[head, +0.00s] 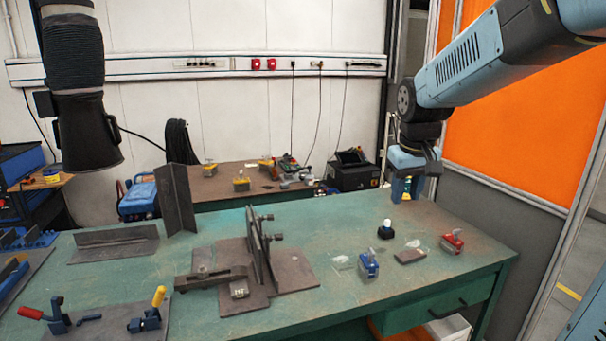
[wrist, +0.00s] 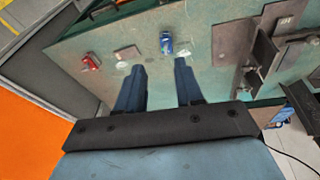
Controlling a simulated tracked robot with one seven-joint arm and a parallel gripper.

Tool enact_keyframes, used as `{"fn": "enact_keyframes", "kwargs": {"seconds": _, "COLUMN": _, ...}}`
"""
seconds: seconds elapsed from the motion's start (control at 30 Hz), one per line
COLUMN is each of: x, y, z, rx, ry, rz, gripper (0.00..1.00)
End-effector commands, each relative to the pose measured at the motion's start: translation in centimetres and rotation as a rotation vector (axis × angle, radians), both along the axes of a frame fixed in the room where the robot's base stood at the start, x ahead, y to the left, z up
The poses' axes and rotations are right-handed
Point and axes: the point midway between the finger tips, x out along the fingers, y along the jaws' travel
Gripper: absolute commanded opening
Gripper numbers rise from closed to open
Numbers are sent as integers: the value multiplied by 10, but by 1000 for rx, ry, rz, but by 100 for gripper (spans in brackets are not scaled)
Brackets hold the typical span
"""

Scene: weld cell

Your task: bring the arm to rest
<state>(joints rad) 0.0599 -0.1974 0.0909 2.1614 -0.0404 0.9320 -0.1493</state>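My gripper (head: 405,188) hangs over the far right part of the green worktable (head: 365,298), pointing down. In the wrist view its two blue fingers (wrist: 159,65) are spread apart with nothing held between them. In the head view the fingertips look to be above the tabletop, behind a small black piece with a white top (head: 386,231). The exact height over the table is hard to tell. My arm reaches in from the upper right.
A blue clamp (head: 369,265), a red clamp (head: 452,242) and a dark flat block (head: 410,257) lie in front of my gripper. A steel fixture with upright plates (head: 262,250) stands mid-table. A black hose nozzle (head: 88,135) hangs at left. An orange panel (head: 530,130) stands at right.

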Motion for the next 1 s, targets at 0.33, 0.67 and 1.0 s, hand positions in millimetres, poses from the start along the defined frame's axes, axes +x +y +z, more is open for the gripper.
{"fn": "enact_keyframes", "kwargs": {"seconds": 0.33, "x": -89, "y": -4, "z": 20, "rx": 35, "ry": -115, "rz": -82, "gripper": 36}}
{"fn": "enact_keyframes", "kwargs": {"seconds": 0.67, "x": -162, "y": -8, "z": 16, "rx": 88, "ry": -213, "rz": -151, "gripper": 36}}
{"fn": "enact_keyframes", "kwargs": {"seconds": 1.0, "x": -188, "y": -9, "z": 8, "rx": 114, "ry": -248, "rz": -178, "gripper": 36}}
